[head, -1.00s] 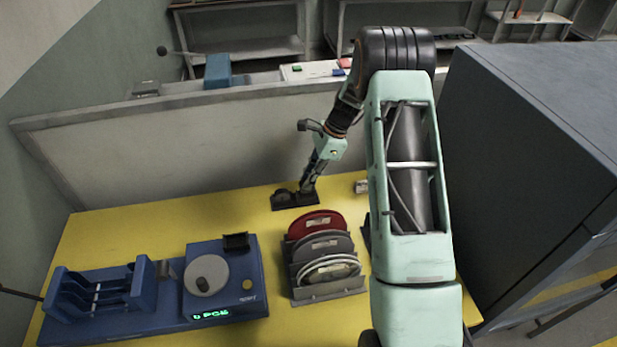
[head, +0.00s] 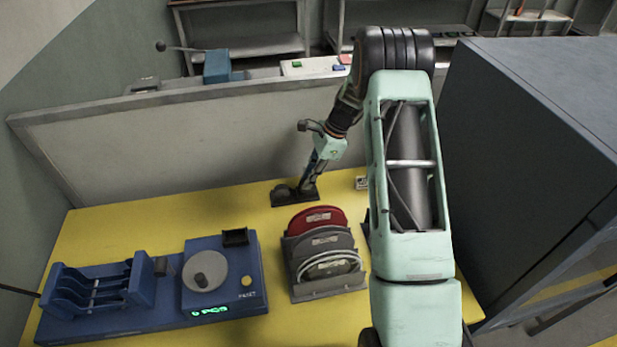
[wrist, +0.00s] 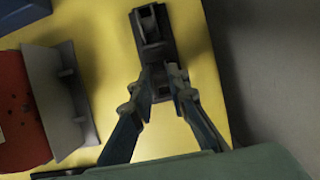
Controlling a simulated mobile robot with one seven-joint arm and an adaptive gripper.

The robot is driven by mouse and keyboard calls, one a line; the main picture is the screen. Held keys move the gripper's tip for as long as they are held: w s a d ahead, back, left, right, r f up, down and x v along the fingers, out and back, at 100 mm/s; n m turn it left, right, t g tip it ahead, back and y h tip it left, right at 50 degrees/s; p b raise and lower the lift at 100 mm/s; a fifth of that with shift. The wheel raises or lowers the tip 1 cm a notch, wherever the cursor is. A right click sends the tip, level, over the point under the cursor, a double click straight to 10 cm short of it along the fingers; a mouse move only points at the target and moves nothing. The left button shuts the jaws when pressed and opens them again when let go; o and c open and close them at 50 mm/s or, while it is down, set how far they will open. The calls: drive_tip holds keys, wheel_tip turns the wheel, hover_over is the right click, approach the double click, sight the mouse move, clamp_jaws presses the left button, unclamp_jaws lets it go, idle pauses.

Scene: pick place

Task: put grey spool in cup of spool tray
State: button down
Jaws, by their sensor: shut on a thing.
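A small dark tray (head: 280,203) stands on the yellow table near the back panel. It also shows at the top of the wrist view (wrist: 152,24), with raised walls around openings. My gripper (head: 307,190) points down at the tray's right part. In the wrist view my gripper (wrist: 162,78) has its fingers close together over the tray's near end, shut on a small greyish thing between the tips. That thing, likely the grey spool, is mostly hidden by the fingers. I cannot tell whether it is inside a cup or just above it.
A rack (head: 330,289) of red and grey discs stands in front of the tray. A blue machine (head: 222,310) with a grey disc is at the left. A low panel (head: 180,150) closes the table's back, and a large dark cabinet (head: 530,180) stands right. Yellow table between is clear.

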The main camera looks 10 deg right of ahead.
drive_tip(key=shift+f, duration=0.3)
drive_tip(key=c, duration=1.8)
unclamp_jaws()
drive_tip(key=shift+o, duration=0.6)
drive_tip(key=shift+o, duration=1.1)
drive_tip(key=shift+r, duration=0.1)
drive_tip(key=shift+r+p, duration=2.35)
drive_tip(key=shift+r, duration=1.6)
